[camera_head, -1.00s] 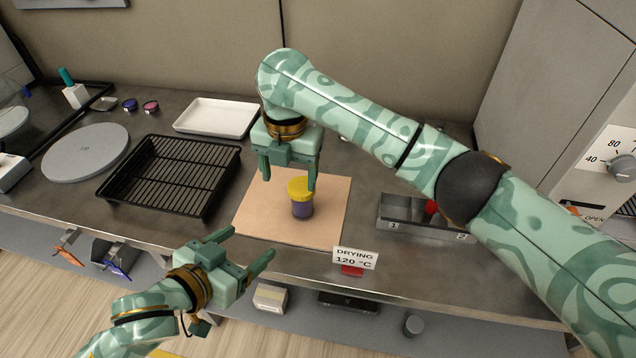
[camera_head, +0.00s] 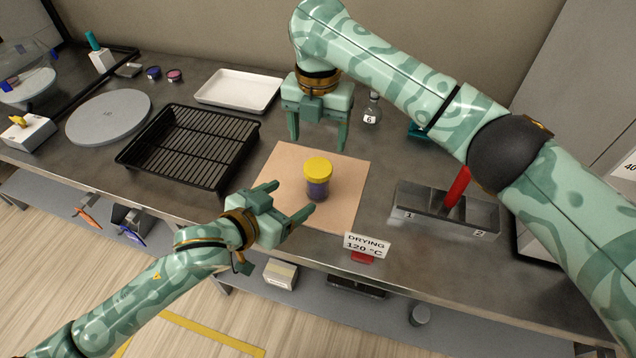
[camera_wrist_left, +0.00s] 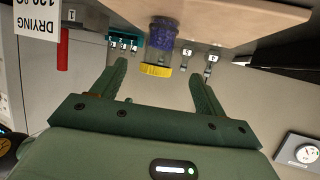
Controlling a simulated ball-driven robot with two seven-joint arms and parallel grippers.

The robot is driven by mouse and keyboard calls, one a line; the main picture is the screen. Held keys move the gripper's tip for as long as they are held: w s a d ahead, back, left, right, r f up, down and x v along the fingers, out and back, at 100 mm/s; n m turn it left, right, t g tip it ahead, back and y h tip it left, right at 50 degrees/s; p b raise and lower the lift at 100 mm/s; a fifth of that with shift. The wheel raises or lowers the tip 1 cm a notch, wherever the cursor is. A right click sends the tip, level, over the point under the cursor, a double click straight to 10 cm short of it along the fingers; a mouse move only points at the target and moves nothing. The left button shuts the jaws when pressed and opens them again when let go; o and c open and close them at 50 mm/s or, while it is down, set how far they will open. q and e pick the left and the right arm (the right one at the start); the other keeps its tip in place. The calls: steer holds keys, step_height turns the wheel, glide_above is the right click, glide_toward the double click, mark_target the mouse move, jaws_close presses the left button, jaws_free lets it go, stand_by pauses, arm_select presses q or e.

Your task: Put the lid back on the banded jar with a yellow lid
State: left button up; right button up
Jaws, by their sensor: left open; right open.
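The banded jar (camera_head: 318,188) stands upright on a tan mat (camera_head: 343,213), its body purple-blue. The yellow lid (camera_head: 318,168) sits on top of its mouth; I cannot tell how tightly it is seated. The jar also shows upside down in the left wrist view (camera_wrist_left: 158,43), its lid (camera_wrist_left: 155,70) between the finger directions. My left gripper (camera_head: 295,197) is open and empty, in front of the jar and to its left, apart from it. My right gripper (camera_head: 318,143) is open and empty, fingers pointing down, above and behind the jar.
A black rack tray (camera_head: 130,158) lies left of the mat, with a white tray (camera_head: 205,97) behind. A grey divided box (camera_head: 425,212) with a red object (camera_head: 457,187) stands right. A "DRYING 120 °C" sign (camera_head: 367,245) is at the front edge. A flask (camera_head: 372,108) stands behind.

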mark_target(318, 167)
arm_select(q)
steer(key=x, duration=1)
steer(key=shift+w+d+f, duration=0.1)
steer(key=shift+w+d, duration=0.15)
jaws_close()
arm_select(e)
steer(key=shift+a+m, duration=0.1)
steer(key=shift+m, duration=2.2)
steer(key=shift+f, duration=4)
